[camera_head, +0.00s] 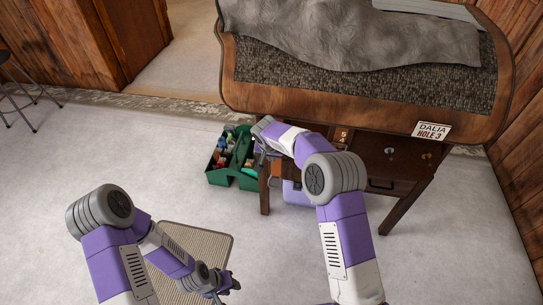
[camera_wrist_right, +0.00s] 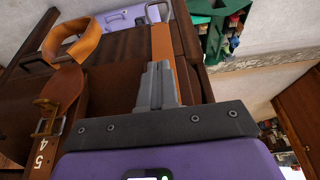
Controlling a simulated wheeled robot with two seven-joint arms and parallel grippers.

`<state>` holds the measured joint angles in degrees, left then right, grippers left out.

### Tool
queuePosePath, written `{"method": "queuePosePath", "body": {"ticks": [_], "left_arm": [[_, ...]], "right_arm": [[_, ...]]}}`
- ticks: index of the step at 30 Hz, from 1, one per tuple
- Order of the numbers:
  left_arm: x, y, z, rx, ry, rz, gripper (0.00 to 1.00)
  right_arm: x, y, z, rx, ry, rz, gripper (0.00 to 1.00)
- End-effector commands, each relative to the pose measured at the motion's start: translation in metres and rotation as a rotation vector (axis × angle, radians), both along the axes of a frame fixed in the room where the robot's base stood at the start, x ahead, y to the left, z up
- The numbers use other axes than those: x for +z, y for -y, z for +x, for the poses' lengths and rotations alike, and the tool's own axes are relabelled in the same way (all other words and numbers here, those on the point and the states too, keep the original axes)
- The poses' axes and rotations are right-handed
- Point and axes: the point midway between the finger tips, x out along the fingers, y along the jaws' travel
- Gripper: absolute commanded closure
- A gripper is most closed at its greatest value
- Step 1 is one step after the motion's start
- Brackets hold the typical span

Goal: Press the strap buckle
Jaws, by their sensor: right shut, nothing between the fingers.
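A brass strap buckle (camera_wrist_right: 47,112) shows at the left of the right wrist view, on a brown leather strap (camera_wrist_right: 66,84) by the white figures 5 and 4. In the head view the same figures (camera_head: 344,136) show beside my right forearm on the wooden stand; I cannot make out the buckle there. My right gripper (camera_wrist_right: 158,75) is shut and empty, to the right of the buckle and apart from it. In the head view it (camera_head: 262,154) is near the stand's left leg. My left gripper (camera_head: 228,287) is low over the floor, far from the buckle; its fingers are too small to read.
A purple case (camera_head: 297,194) is beneath. A tan loop (camera_wrist_right: 75,45) hangs near the strap. A mat (camera_head: 205,240) lies in front.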

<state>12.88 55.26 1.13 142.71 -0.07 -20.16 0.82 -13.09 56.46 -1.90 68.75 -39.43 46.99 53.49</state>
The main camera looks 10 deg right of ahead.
Motion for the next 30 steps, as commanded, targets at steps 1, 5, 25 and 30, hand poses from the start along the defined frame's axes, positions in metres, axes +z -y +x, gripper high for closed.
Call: {"method": "queuePosePath", "body": {"ticks": [1,5,25,30], "left_arm": [[0.0,0.0,0.0,0.0,0.0,0.0,0.67],[0.0,0.0,0.0,0.0,0.0,0.0,0.67],[0.009,0.0,0.0,0.0,0.0,0.0,0.67],[0.009,0.0,0.0,0.0,0.0,0.0,0.67]], "right_arm": [[0.0,0.0,0.0,0.0,0.0,0.0,1.0],[0.0,0.0,0.0,0.0,0.0,0.0,1.0],[0.016,0.0,0.0,-0.001,0.0,-0.001,1.0],[0.016,0.0,0.0,0.0,0.0,0.0,1.0]]}}
